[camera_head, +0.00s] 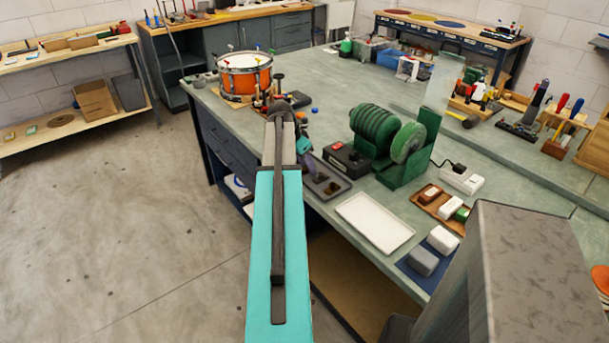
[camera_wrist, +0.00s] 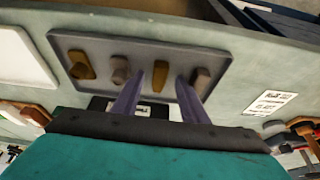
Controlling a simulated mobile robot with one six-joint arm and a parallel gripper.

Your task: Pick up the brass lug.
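In the wrist view a grey tray (camera_wrist: 100,42) holds several small lugs in a row. A yellowish, brass-coloured lug (camera_wrist: 160,81) lies between the fingertips of my gripper (camera_wrist: 160,78). Another golden-brown lug (camera_wrist: 79,66) sits at the tray's left end. A duller brown lug (camera_wrist: 120,68) lies left of the fingers, and another (camera_wrist: 201,79) shows by the right finger. Which yellowish one is the brass lug I cannot tell for sure. My fingers are apart, with a visible gap around the lug between them. In the head view the tray (camera_head: 335,188) lies on the bench, partly hidden by my arm.
A white tray (camera_head: 375,222) lies right of the lug tray on the bench. A black box with a red switch (camera_head: 346,158) and a green grinder (camera_head: 376,130) stand behind it. A white label card (camera_wrist: 270,102) lies beside the lug tray. The bench's front edge is close.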

